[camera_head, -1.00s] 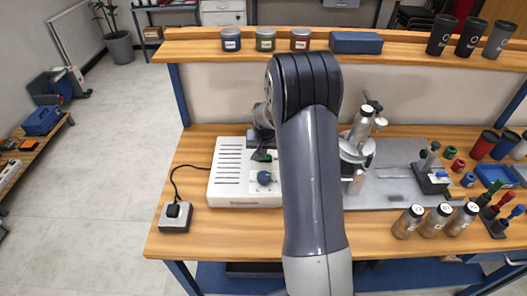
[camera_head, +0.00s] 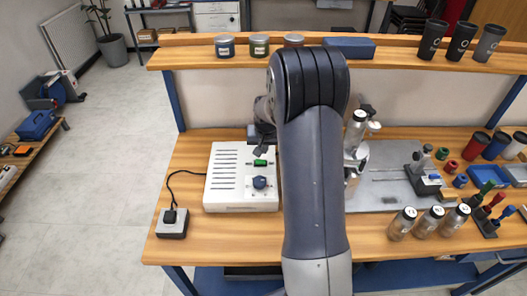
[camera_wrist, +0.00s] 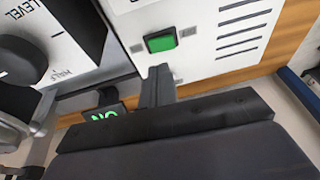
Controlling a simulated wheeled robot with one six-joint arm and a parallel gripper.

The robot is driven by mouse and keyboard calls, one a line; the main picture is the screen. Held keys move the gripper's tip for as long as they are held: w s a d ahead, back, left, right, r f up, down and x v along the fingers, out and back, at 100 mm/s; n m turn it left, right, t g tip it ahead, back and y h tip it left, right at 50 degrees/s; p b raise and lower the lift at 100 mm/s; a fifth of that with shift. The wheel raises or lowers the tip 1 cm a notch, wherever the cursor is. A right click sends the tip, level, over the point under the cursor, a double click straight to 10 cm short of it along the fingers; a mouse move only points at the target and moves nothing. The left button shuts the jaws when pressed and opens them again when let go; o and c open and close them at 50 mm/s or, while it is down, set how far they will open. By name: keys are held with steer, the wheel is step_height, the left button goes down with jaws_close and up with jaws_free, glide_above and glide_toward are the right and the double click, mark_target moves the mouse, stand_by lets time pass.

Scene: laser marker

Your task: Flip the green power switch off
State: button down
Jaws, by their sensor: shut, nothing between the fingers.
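In the wrist view the green switch (camera_wrist: 161,40) sits in a dark frame on the white panel. My gripper (camera_head: 262,149) is just behind the switch in the head view, partly hidden by my arm. In the wrist view my gripper's fingertips (camera_wrist: 158,72) are together and empty, close to the switch, with a visible gap. Green letters that look like an upside-down ON show on a small dark sign (camera_wrist: 103,113).
To the right are a grey plate (camera_head: 385,190) and several bottles (camera_head: 404,222). A shelf (camera_head: 200,53) with jars runs behind. Bench wood in front of the box is clear.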

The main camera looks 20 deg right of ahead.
steer(key=b+v, duration=0.1)
steer(key=v, duration=0.8)
steer(key=shift+a+r+b, duration=0.3)
steer(key=shift+r+b, duration=0.05)
steer(key=shift+r, duration=0.05)
steer(key=shift+w+f+b, duration=0.15)
steer(key=shift+b, duration=0.15)
steer(key=b, duration=0.4)
steer(key=shift+w+f, duration=0.15)
steer(key=shift+f, duration=0.05)
steer(key=shift+r+b, duration=0.2)
steer(key=shift+b, duration=0.75)
steer(key=shift+a+r+b, duration=0.1)
steer(key=shift+r+b, duration=0.2)
steer(key=shift+f, duration=0.1)
